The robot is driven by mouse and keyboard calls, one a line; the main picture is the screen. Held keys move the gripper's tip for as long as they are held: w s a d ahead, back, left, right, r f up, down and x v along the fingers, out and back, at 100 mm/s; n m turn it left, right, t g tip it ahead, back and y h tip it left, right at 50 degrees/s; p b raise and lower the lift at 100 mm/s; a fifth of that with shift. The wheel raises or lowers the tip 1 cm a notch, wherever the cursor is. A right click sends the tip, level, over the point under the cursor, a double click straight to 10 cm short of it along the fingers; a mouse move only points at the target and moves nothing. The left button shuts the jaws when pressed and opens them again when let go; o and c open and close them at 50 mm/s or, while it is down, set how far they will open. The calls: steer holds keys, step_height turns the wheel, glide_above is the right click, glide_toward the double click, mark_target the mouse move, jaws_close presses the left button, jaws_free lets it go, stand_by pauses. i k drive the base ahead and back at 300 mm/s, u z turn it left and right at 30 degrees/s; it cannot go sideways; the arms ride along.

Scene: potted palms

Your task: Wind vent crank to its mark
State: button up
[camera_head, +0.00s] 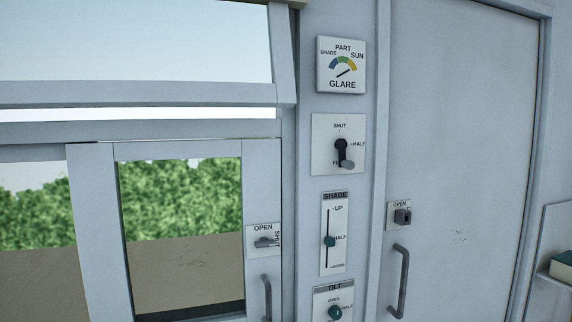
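The vent crank (342,152) is on a white plate (321,148) on the post between the window and the door. Its dark arm runs downward, with a grey knob (347,164) at the lower end, slightly right. The plate reads SHUT at the top and HALF at the right; the bottom label, starting with F, is partly hidden by the crank. The upper window pane (130,40) has a bright gap below its frame. My gripper is not in view.
A GLARE dial (341,65) is above the crank. A SHADE slider (330,241) and a TILT knob (335,313) are below. Latches with OPEN labels are on the window (266,242) and door (402,216). The door handle (401,280) sticks out at right.

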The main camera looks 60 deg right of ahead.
mark_target(341, 144)
steer(key=u, duration=0.1)
steer(key=k, duration=0.8)
steer(key=z, duration=1.1)
steer(key=i, duration=0.5)
steer(key=u, duration=0.1)
